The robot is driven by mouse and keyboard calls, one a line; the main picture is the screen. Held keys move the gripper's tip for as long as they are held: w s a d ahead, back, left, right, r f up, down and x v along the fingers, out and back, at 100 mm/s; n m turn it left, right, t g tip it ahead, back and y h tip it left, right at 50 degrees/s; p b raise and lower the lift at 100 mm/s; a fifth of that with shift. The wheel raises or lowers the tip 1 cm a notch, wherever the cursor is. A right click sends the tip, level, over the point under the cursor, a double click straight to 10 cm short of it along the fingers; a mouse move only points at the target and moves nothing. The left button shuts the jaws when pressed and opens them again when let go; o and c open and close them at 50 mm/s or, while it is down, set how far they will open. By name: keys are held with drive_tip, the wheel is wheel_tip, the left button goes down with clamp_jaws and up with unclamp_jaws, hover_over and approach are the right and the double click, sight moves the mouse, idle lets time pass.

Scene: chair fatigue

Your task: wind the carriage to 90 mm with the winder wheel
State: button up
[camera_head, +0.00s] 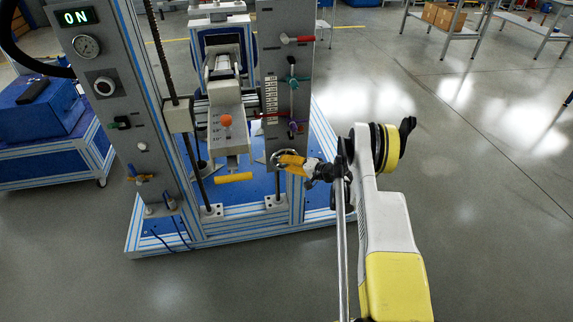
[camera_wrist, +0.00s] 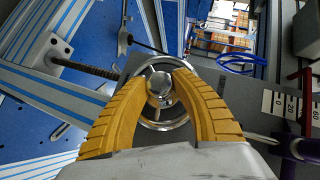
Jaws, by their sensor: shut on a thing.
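The winder wheel (camera_wrist: 166,125), a small silver handwheel with a round hub, is in the middle of the wrist view. My gripper (camera_wrist: 166,76) has its two yellow ribbed fingers closed in on either side of the hub, over the wheel's face. The carriage (camera_head: 229,133) appears to be the grey block with an orange ball, left of the panel. A white scale (camera_head: 271,98) runs up the panel; its reading is too small to tell.
Red (camera_head: 298,39), teal (camera_head: 292,79) and purple (camera_head: 294,128) handles stick out of the panel above the wheel. A yellow bar (camera_head: 233,178) lies below the carriage. The left column (camera_head: 108,88) bears a gauge and a lit ON display.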

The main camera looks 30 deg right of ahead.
idle(0.4)
drive_tip(key=o, duration=1.2)
drive_tip(key=shift+a, duration=0.1)
drive_tip(key=v, duration=1.2)
